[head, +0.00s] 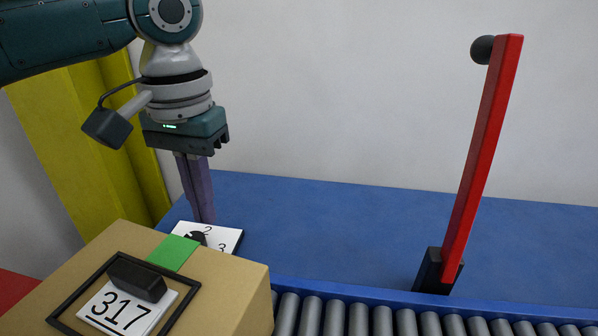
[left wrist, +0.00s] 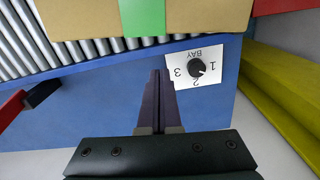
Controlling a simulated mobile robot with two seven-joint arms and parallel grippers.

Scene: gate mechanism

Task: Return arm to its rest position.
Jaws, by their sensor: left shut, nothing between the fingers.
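My left gripper (head: 205,221) points down with its fingers shut and empty, above the blue surface behind the cardboard box. In the left wrist view its closed fingertips (left wrist: 159,73) appear beside the white dial panel (left wrist: 194,48). The panel carries the word BAY, the numbers 1, 2 and 3, and a black knob (left wrist: 196,67). In the head view the fingers partly cover the panel (head: 228,238). I cannot tell whether they touch it. My right gripper is not in view.
The red gate arm (head: 483,150), with a black ball (head: 483,49), stands raised and slightly tilted on a black bracket (head: 432,271). A cardboard box (head: 235,285) labelled 317 is at front left, beside the rollers (head: 358,318). A yellow post (head: 85,140) stands left. The blue surface (head: 330,225) is clear mid-view.

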